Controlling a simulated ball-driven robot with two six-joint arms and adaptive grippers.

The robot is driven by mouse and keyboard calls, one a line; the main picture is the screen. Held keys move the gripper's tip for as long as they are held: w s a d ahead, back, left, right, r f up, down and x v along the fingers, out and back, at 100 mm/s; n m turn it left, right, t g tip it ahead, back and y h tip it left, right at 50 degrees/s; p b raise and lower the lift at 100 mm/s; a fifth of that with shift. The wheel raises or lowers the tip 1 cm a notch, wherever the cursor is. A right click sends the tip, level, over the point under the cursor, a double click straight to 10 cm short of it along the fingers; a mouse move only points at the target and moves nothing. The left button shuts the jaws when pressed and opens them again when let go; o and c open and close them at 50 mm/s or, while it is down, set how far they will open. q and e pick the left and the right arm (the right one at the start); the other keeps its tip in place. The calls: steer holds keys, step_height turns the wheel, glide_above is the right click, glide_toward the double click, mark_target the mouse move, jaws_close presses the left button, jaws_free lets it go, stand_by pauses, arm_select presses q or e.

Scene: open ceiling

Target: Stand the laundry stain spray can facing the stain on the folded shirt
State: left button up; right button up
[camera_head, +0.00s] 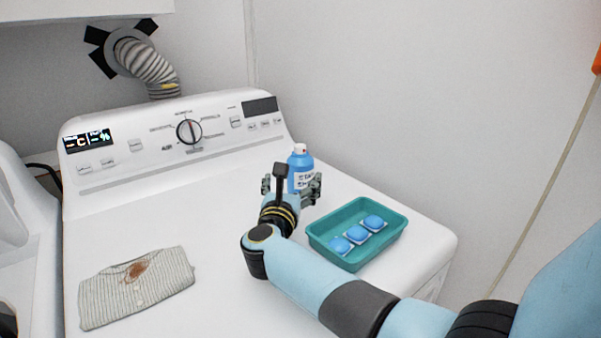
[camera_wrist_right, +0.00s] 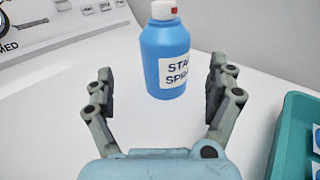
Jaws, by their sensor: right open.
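The blue laundry stain spray can (camera_head: 301,171) stands upright on the white machine top, near the control panel's right end. It has a white and red top and a white label. In the right wrist view the can (camera_wrist_right: 165,55) is just ahead of the fingers, its label turned toward the camera and a little right. My right gripper (camera_head: 291,187) is open with its fingers on either side of the can's front; the gripper (camera_wrist_right: 163,95) holds nothing. The folded striped shirt (camera_head: 115,296) lies at the left front with a brown stain (camera_head: 136,271). My left gripper is not in view.
A teal tray (camera_head: 355,263) with three blue-and-white pods (camera_head: 373,223) sits right of my right gripper. The control panel (camera_head: 180,132) rises along the back. The top between shirt and right arm is clear.

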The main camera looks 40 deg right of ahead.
mark_target(298, 174)
steer(key=x, duration=0.2)
steer(key=p+x, duration=0.1)
steer(key=x, duration=0.1)
steer(key=shift+d, duration=0.55)
steer(key=shift+w+d, duration=0.1)
steer(key=shift+d, duration=0.1)
steer(key=shift+a, duration=0.1)
steer(key=c, duration=1.5)
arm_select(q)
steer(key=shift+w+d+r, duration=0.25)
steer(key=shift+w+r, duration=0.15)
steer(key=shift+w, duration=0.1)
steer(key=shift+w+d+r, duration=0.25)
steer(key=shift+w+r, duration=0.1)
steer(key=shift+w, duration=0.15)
arm_select(e)
steer(key=shift+r, duration=0.1)
steer(key=c, duration=0.3)
steer(key=shift+r, duration=0.1)
